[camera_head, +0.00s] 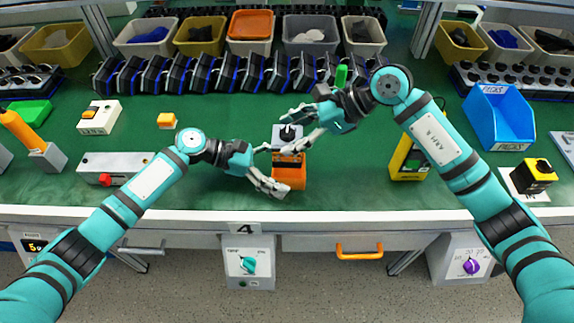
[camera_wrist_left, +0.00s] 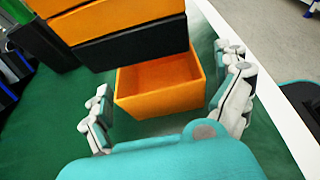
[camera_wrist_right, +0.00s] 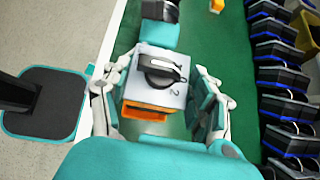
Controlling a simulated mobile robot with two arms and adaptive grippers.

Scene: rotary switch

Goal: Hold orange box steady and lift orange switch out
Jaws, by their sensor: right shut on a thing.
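The orange box (camera_head: 289,177) stands on the green mat near the table's front edge. The left wrist view shows its empty hollow inside (camera_wrist_left: 160,85). The orange switch (camera_head: 288,136) has a grey top with a black knob and banded orange and black sides. My right gripper (camera_head: 297,127) is shut on it, with fingers on both sides in the right wrist view (camera_wrist_right: 158,92). In the left wrist view the switch (camera_wrist_left: 125,35) hangs above the box. My left gripper (camera_head: 266,169) is open, its fingers either side of the box with visible gaps.
A yellow device (camera_head: 408,160) stands to the right and a small orange-yellow block (camera_head: 166,120) to the left. A row of black and blue devices (camera_head: 230,73) lines the back. Clear green mat (camera_head: 345,175) lies right of the box.

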